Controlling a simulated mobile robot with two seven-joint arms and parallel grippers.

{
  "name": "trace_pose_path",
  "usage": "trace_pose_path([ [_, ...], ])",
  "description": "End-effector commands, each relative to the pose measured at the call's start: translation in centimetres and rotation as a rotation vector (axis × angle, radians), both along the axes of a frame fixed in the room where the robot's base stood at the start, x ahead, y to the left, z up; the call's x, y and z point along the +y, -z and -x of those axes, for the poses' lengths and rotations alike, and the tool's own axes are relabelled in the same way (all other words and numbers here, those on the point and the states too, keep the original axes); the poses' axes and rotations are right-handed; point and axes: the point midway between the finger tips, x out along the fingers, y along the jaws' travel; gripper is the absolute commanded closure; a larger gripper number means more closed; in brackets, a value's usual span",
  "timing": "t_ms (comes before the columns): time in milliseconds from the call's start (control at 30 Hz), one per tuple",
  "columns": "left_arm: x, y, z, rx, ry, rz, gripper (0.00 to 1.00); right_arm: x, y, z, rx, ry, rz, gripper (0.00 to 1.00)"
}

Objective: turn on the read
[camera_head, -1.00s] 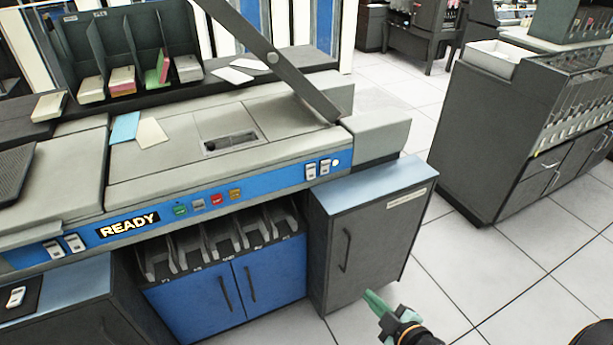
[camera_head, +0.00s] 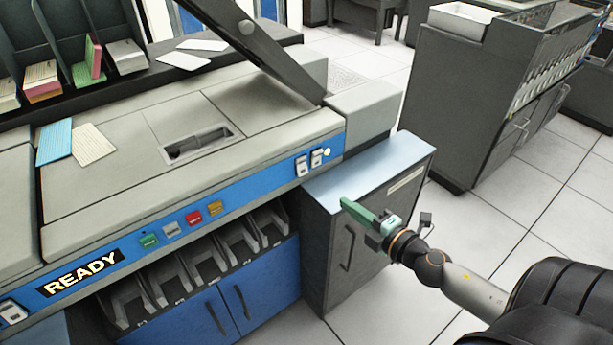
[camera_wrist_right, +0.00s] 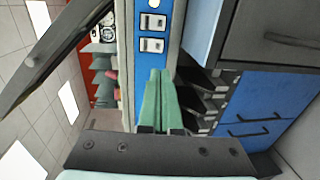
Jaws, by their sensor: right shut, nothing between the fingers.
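The card machine's blue front panel carries two white rocker switches, a left one (camera_head: 301,166) and a right one (camera_head: 317,158), beside a small round white light (camera_head: 327,152). In the wrist view the switches (camera_wrist_right: 153,22) (camera_wrist_right: 152,45) show ahead of my fingertips. I cannot read their labels, so I cannot tell which is the read switch. My right gripper (camera_head: 345,202) has green fingers, shut and empty, in front of and below the switches, apart from them. It also shows in the wrist view (camera_wrist_right: 159,72). My left gripper is not in view.
Green (camera_head: 149,241), white (camera_head: 171,229), red (camera_head: 193,217) and orange (camera_head: 214,208) buttons sit left on the panel, near a lit READY sign (camera_head: 81,273). A slanted dark arm (camera_head: 275,50) rises above the machine top.

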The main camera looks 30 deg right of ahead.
Motion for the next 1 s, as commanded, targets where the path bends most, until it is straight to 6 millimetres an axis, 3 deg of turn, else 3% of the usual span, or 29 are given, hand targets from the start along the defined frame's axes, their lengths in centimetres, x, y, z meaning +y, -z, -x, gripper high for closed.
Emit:
trace_pose_path([
  [367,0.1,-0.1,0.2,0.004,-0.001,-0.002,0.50,0.0,0.0,-0.6,0.000,0.001,-0.003,1.00],
  [1000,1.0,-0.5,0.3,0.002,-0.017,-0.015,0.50,0.6,1.1,-9.2,-0.002,0.003,-0.002,1.00],
])
